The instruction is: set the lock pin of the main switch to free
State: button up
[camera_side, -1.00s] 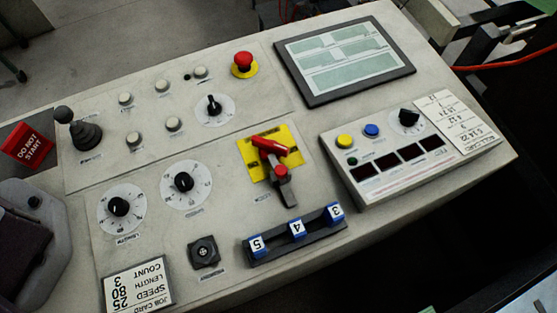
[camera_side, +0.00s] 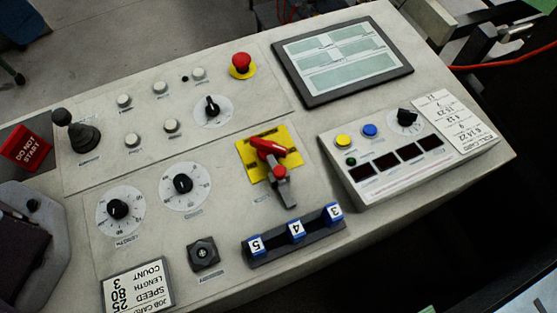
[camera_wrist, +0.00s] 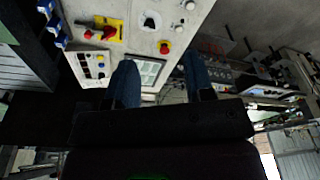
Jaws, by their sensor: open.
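The main switch (camera_side: 266,147) has a red handle on a yellow plate, in the middle of the sloping grey console in the side view. It also shows at the upper left of the wrist view (camera_wrist: 106,34). A grey lever-like part with a red knob (camera_side: 279,173) extends from the plate's lower edge; I cannot tell for certain whether it is the lock pin or how it is set. My gripper (camera_wrist: 161,75) shows in the wrist view with two blue fingers wide apart and nothing between them. It is apart from the switch and out of the side view.
A rack with blue numbered blocks (camera_side: 295,236) sits just below the switch. A raised button box (camera_side: 405,150) is to its right, a screen (camera_side: 343,60) beyond. Dials (camera_side: 184,184), a red mushroom button (camera_side: 241,62) and a joystick (camera_side: 82,133) stand on the console.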

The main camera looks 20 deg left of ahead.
jog(key=w+d+f+g, duration=0.1)
jog(key=d+f, duration=0.2)
jog(key=d, duration=0.3)
jog(key=w+d+f, duration=0.2)
jog(key=d+f, duration=0.1)
jog(key=d, duration=0.3)
jog(key=n, duration=0.7)
send_near(280, 171)
jog(key=shift+g, duration=0.3)
jog(key=f, duration=0.9)
jog(key=shift+w+d+f, duration=0.1)
jog(key=shift+w+d, duration=0.05)
jog(key=shift+w, duration=0.2)
grip_shut()
